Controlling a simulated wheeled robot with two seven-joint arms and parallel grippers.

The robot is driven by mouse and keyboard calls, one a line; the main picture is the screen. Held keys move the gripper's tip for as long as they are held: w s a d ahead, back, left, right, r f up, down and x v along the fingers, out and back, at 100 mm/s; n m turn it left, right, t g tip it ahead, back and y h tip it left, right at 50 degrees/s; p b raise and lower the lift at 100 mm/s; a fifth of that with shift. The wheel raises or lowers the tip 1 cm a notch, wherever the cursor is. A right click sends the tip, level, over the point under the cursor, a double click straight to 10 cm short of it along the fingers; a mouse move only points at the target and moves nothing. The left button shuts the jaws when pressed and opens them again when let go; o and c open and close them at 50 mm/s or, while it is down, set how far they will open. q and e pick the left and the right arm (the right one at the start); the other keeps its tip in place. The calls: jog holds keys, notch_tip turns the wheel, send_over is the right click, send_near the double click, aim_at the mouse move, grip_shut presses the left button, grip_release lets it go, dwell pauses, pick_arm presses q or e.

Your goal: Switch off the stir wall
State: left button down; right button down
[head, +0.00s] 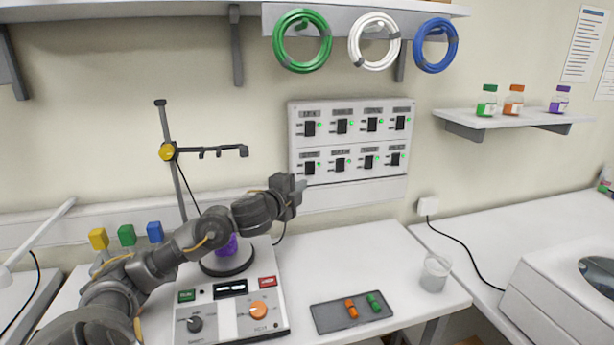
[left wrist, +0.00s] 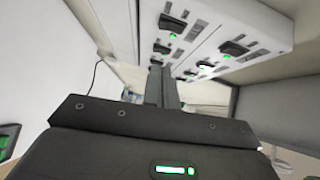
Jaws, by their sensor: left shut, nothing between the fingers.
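A pale switch panel (head: 297,138) hangs on the back wall, with dark rocker switches in two rows and small green lights beside them. The labels above the switches are too small to read surely, so I cannot tell which is the stir one. The panel also shows tilted in the left wrist view (left wrist: 275,25). My left gripper (head: 300,186) is shut and empty, just below the lower-left switch (head: 310,168). In the left wrist view its closed fingers (left wrist: 162,86) point toward the panel's lower edge. Contact with the panel cannot be made out. My right gripper is not in view.
Below my left arm stands a stirrer base (head: 240,325) with knobs and a purple-filled vessel (head: 228,246). A stand with a clamp (head: 168,151) rises at left. A dark tray (head: 330,318) and a beaker (head: 435,272) sit on the bench, with clear bench between panel and tray.

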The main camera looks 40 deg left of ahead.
aim_at(314, 173)
pick_arm(q)
jog(key=w+a, duration=0.1)
jog(key=w, duration=0.1)
jog(key=w+a+p, duration=0.1)
jog(key=w, duration=0.2)
jog(key=w+a+f+p, duration=0.1)
jog(key=w+a, duration=0.1)
jog(key=shift+w+a, duration=0.1)
jog(key=shift+w, duration=0.35)
